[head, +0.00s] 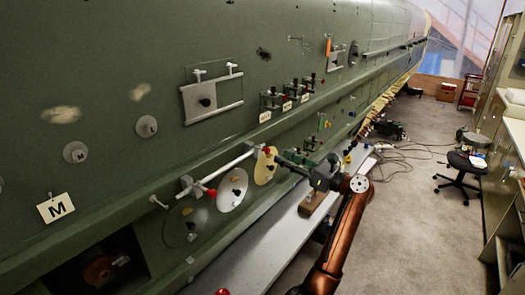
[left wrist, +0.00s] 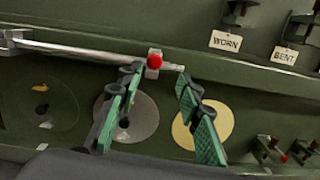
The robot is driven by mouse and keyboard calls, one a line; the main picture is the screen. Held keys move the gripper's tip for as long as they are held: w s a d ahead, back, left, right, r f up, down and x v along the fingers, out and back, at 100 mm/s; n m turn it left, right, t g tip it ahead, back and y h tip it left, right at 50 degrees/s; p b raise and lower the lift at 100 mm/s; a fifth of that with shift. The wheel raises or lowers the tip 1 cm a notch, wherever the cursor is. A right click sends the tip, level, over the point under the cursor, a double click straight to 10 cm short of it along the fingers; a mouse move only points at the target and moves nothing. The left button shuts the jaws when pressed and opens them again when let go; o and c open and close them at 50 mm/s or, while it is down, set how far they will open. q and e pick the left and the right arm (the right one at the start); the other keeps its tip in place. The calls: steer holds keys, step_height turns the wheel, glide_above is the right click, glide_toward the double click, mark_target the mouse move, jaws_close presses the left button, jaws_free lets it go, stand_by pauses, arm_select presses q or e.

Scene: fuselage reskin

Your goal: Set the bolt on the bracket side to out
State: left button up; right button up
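A pale bar (head: 232,160) runs along the green fuselage side, with a grey bracket (head: 187,186) at its left end and a block with a red knob (head: 267,150) near its right end. A second red knob (head: 211,193) sits by the left bracket. In the left wrist view the bar (left wrist: 90,50) and the right red knob (left wrist: 155,61) show just beyond the fingers. My left gripper (head: 282,160) is close to the bar's right end, its green-padded fingers (left wrist: 158,80) spread and empty. I cannot tell which part is the bolt. My right gripper is not in view.
A grey disc (head: 232,190) and a yellow disc (head: 264,166) lie below the bar. Tagged clamps, including WORN (left wrist: 227,41) and BENT (left wrist: 284,54), sit above right. A grey bench (head: 250,240) runs below. A stool (head: 465,170) stands on open floor at right.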

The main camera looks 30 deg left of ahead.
mark_target(269, 151)
arm_select(q)
steer(key=shift+n+h, duration=0.5)
steer(key=shift+n, duration=0.1)
steer(key=a+p, duration=0.1)
steer(key=a, duration=0.2)
steer(key=a+r+p, duration=0.1)
steer(key=a, duration=0.2)
steer(key=shift+s+r, duration=0.15)
steer(key=shift+s, duration=0.05)
steer(key=shift+w+a, duration=0.1)
steer(key=shift+a, duration=0.65)
steer(key=shift+c, duration=0.3)
jaws_close()
steer(key=shift+d, duration=0.1)
